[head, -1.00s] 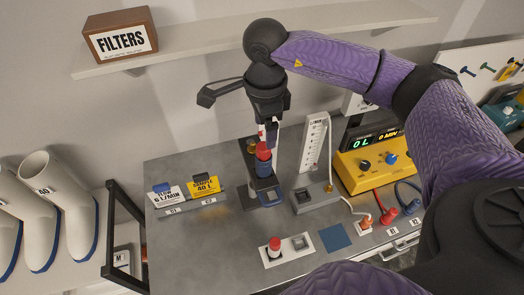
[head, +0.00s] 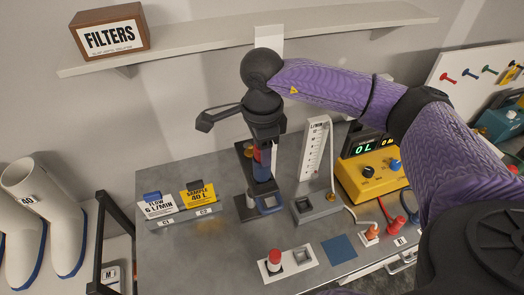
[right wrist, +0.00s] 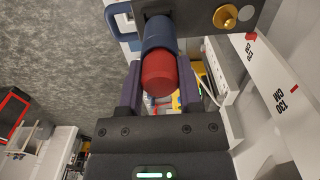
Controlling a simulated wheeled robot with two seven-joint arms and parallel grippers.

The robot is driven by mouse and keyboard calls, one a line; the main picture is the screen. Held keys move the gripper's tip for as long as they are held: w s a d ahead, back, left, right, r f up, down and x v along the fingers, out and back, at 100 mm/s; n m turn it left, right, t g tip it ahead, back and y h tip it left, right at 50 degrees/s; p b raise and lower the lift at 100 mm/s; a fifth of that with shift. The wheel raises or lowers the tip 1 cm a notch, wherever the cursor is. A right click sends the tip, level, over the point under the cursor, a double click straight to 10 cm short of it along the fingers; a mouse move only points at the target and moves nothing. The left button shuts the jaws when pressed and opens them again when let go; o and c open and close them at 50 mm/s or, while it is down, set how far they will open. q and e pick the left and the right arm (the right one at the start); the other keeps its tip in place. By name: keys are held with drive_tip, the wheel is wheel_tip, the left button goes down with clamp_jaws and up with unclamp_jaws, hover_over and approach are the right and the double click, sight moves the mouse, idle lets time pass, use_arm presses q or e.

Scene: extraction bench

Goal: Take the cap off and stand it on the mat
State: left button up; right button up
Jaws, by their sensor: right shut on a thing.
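A red cap (right wrist: 158,76) sits on the end of a dark blue cylinder (right wrist: 159,35) in the right wrist view. My right gripper (head: 263,150) comes from above and is shut on the cap. Its fingers lie on either side of it in the wrist view (right wrist: 160,82). I cannot tell whether cap and cylinder are apart. A flat blue square mat (head: 339,249) lies bare near the bench's front. My left gripper is not in view.
A white plate (head: 272,270) with a red-topped piece and an empty socket lies left of the mat. A grey block with a tall white scale (head: 315,155) and a yellow meter (head: 370,180) stand to the right. Sign cards (head: 198,192) stand left.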

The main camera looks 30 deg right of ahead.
clamp_jaws()
drive_tip(key=shift+r+p, duration=1.7)
drive_tip(key=shift+r, duration=0.75)
